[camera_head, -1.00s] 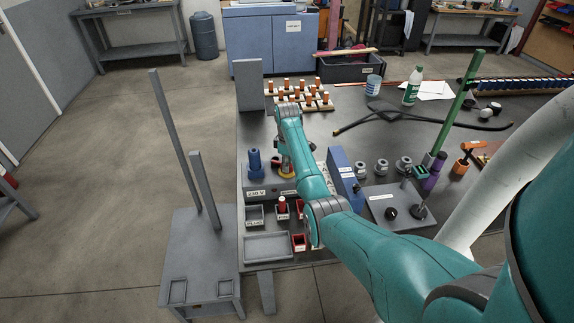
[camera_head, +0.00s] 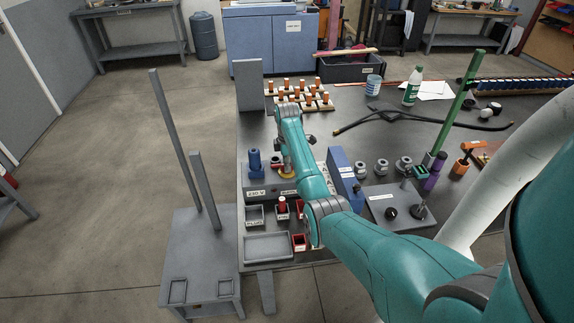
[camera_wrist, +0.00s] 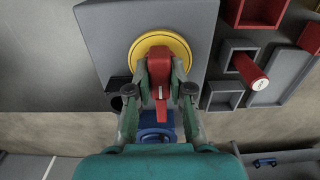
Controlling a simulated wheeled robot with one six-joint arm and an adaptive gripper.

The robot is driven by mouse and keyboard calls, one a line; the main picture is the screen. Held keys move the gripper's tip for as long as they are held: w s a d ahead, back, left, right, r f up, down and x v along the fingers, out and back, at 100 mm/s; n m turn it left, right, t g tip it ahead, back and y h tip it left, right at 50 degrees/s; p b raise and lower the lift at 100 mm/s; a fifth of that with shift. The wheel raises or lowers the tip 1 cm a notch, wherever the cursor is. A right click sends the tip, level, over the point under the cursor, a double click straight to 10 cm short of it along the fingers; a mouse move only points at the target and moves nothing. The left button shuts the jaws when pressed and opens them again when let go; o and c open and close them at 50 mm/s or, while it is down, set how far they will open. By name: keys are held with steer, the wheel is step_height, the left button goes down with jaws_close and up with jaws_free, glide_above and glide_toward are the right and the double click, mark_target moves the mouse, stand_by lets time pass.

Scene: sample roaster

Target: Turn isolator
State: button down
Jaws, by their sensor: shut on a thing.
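The isolator has a red handle (camera_wrist: 159,72) on a round yellow plate (camera_wrist: 177,40), fixed to a grey box (camera_wrist: 105,30). In the wrist view my gripper (camera_wrist: 160,92) is shut on the red handle, a finger on either side. The handle lies along the picture's vertical, with a pale mark on its lower part. The box (camera_head: 257,193) bears a "230 V" label. A blue plug-like part (camera_head: 254,161) stands on its left.
Small grey and red bins (camera_head: 254,216) and a grey tray (camera_head: 268,248) sit in front of the box. A blue block (camera_head: 342,172) stands close on its right. A rack of orange-topped pieces (camera_head: 299,96) is behind. Dark bench top is bare behind the blue block.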

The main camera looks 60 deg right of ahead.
steer(key=c, duration=1)
jaws_free()
steer(key=shift+c, duration=0.2)
step_height(320, 180, up, 8)
steer(key=shift+f, duration=0.25)
